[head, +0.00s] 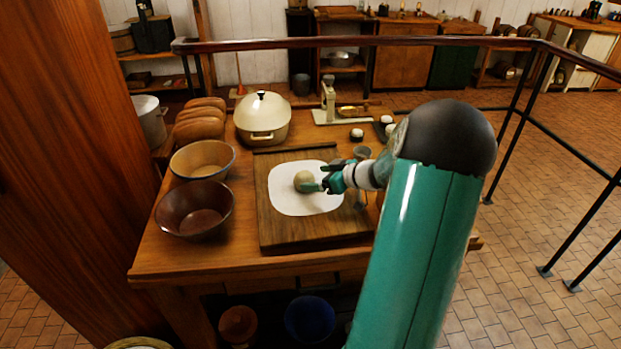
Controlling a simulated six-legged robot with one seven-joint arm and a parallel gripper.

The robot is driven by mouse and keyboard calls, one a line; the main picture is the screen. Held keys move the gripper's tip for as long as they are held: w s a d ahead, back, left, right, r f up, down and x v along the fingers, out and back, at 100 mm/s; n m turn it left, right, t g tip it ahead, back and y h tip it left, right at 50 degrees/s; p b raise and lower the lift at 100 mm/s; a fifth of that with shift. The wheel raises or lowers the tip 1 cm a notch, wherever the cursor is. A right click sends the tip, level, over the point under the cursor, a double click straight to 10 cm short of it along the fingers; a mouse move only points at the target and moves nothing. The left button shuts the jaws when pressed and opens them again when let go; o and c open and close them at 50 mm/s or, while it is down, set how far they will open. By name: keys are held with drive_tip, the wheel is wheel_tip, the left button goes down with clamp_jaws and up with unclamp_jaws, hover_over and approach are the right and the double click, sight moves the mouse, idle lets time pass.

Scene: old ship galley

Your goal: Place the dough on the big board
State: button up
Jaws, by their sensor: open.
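My gripper (316,178) reaches in from the right, close beside the dough. Its dark fingers are open; one finger shows near the dough's lower right and another just above right. Whether a finger touches the dough cannot be told from this view.
Two bowls (194,208) stand left of the board. A cream lidded pot (263,117) and a scale (330,103) stand behind it. Loaves (200,125) lie at the back left. A small metal cup (362,153) is near my wrist. A railing (400,41) runs behind the table.

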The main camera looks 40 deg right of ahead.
drive_tip(key=v, duration=0.8)
drive_tip(key=w+a+r+h, duration=0.5)
drive_tip(key=w+r, duration=0.3)
drive_tip(key=r, duration=0.1)
drive_tip(key=s+a+r+m+h, duration=0.2)
drive_tip(key=a+r+m+h, duration=0.15)
drive_tip(key=a+r, duration=0.35)
drive_tip(key=s+a+f+g+y, duration=0.2)
drive_tip(key=s+a+f+g, duration=0.1)
drive_tip(key=s+a, duration=0.6)
drive_tip(key=s+a+f+g+y, duration=0.2)
drive_tip(key=s+a, duration=0.8)
drive_tip(key=a, duration=0.7)
drive_tip(key=shift+a+f+n+g+y, duration=0.4)
drive_tip(key=shift+g+y, duration=0.35)
drive_tip(key=shift+g, duration=0.15)
